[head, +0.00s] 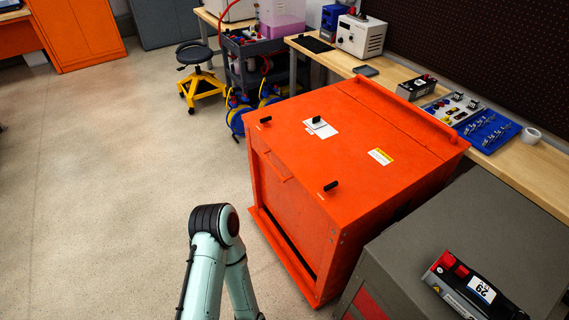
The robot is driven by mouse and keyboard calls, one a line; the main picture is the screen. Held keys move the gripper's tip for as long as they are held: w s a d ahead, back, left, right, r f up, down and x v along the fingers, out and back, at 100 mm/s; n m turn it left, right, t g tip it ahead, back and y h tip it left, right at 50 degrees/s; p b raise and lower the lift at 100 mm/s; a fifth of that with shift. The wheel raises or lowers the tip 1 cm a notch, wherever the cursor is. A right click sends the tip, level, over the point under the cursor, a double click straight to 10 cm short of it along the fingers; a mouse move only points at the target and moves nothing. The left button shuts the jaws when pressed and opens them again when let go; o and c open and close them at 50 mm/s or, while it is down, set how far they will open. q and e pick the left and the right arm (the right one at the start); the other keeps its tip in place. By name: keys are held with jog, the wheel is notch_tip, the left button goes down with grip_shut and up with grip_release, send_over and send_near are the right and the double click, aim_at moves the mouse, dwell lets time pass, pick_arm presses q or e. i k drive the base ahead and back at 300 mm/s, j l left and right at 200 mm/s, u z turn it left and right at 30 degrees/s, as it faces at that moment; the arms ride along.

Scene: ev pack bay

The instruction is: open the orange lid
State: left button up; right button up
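The orange lid (350,130) is the flat top of a large orange box (290,205) standing on the floor in the middle of the head view. The lid lies flat and looks closed. Small black knobs (331,185) stand on it, two near its front edge and one on a white label plate (320,128). A raised orange bar runs along the back. An orange handle (276,167) is on the front face. Neither gripper is in view; only a bent pale green arm of mine shows, in front of the box.
A grey cabinet (440,235) carrying a black battery module (470,288) stands close to the box's right. A wooden workbench (505,165) with tools runs behind. A stool (197,75) and a dark cart (245,60) stand at the back. The floor (110,180) on the left is clear.

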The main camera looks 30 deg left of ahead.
aim_at(372, 162)
jog(key=i+j+z, duration=0.2)
jog(key=j, duration=0.5)
jog(key=i+j+z, duration=0.2)
jog(key=j, duration=0.5)
jog(key=j+z, duration=0.25)
jog(key=j, duration=0.5)
